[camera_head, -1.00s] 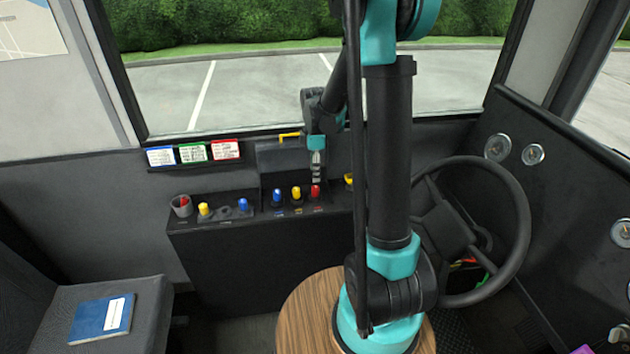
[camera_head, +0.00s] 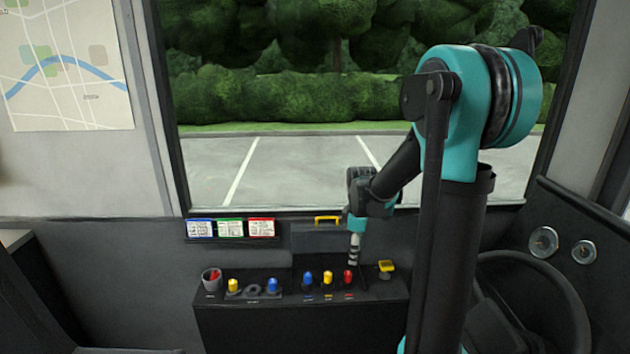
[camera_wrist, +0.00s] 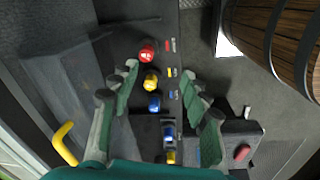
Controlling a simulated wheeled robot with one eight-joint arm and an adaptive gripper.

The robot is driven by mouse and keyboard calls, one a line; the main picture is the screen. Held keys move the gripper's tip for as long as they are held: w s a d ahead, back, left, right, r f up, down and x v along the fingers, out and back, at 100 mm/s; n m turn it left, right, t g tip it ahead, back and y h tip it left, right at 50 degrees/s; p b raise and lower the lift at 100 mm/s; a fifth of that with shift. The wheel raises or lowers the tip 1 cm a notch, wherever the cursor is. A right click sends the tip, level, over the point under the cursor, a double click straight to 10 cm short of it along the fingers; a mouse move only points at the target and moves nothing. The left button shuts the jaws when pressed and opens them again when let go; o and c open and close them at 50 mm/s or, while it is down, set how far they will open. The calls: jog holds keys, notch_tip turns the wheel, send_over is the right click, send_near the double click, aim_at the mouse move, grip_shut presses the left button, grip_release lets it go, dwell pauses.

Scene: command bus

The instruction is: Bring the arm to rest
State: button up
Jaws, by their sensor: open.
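My gripper (camera_head: 354,257) hangs from my arm with its fingers pointing down, just above or behind the red knob (camera_head: 348,276) on the dark console. It is open. In the wrist view the fingers of my gripper (camera_wrist: 158,76) stand apart with nothing held between them. The red knob (camera_wrist: 147,53), a yellow knob (camera_wrist: 152,83) and a blue knob (camera_wrist: 154,104) show in the gap between the fingers. I cannot tell the exact distance from the fingertips to the knobs.
The console also carries a blue knob (camera_head: 272,286), a yellow knob (camera_head: 233,286), a cup with something red in it (camera_head: 211,280) and a yellow square control (camera_head: 386,267). A yellow handle (camera_head: 328,219) stands behind. The steering wheel (camera_head: 545,300) is at right.

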jog(key=s+d+f+m+t, duration=0.1)
jog(key=s+m, duration=0.6)
jog(key=s, duration=0.2)
jog(key=s+d+f+m+t, duration=0.2)
jog(key=s+m, duration=0.5)
jog(key=s, duration=0.3)
jog(key=shift+f, duration=0.2)
jog(key=shift+c, duration=0.2)
